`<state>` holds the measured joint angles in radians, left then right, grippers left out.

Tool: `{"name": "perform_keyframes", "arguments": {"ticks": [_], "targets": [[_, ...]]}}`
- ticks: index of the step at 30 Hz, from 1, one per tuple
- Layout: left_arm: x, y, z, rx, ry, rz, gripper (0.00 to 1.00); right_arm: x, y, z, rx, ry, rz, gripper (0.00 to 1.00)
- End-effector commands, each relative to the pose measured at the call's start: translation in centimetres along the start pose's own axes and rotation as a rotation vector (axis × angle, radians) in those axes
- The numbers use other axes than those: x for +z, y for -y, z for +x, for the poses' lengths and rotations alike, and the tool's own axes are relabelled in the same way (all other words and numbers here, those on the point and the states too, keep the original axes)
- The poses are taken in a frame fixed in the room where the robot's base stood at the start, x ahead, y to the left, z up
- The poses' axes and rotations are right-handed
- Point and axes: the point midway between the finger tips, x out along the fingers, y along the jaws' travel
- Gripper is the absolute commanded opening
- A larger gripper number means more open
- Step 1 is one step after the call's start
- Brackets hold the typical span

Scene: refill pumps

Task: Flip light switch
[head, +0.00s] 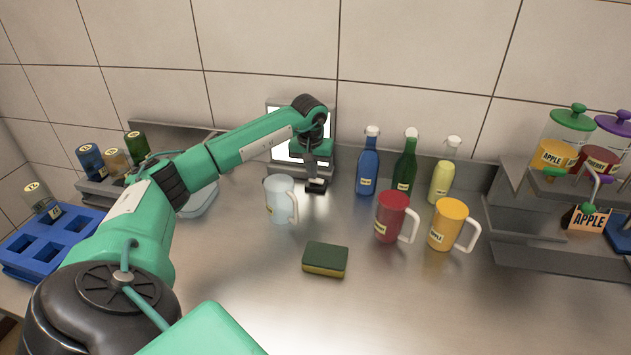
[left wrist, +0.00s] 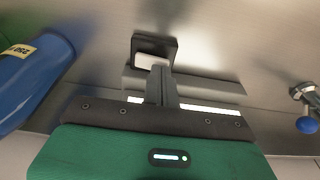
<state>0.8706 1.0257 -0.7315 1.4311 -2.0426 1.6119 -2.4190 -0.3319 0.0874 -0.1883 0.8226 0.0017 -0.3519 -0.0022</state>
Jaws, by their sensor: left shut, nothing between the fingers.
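The light switch (head: 316,187) is a small black block on the steel counter, below a lit white panel (head: 284,153) at the back wall. In the left wrist view the switch (left wrist: 170,44) shows a black base with a pale rocker (left wrist: 148,61). My left gripper (head: 311,172) points down at the switch. Its fingers (left wrist: 160,73) are shut and empty, right at the rocker's edge; I cannot tell whether they touch it. The fingers hide part of the switch. My right gripper is not in view.
A clear mug (head: 281,200) stands just left of the switch, and a blue bottle (head: 367,170) stands to its right. A red mug (head: 391,217), yellow mug (head: 447,226) and sponge (head: 325,259) are nearer. A blue crate (head: 50,240) is at left.

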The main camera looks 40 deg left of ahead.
Motion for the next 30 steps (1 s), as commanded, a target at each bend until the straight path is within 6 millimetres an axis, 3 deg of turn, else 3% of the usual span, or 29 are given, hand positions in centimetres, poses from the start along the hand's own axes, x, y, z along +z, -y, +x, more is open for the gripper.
{"name": "perform_keyframes", "arguments": {"ticks": [14, 30], "targets": [[0.1, 0.0, 0.6, 0.0, 0.0, 0.0, 0.0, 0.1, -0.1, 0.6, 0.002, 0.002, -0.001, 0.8], [-0.6, 0.0, -3.9, 0.0, 0.0, 0.0, 0.0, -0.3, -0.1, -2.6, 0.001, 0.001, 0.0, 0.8]]}}
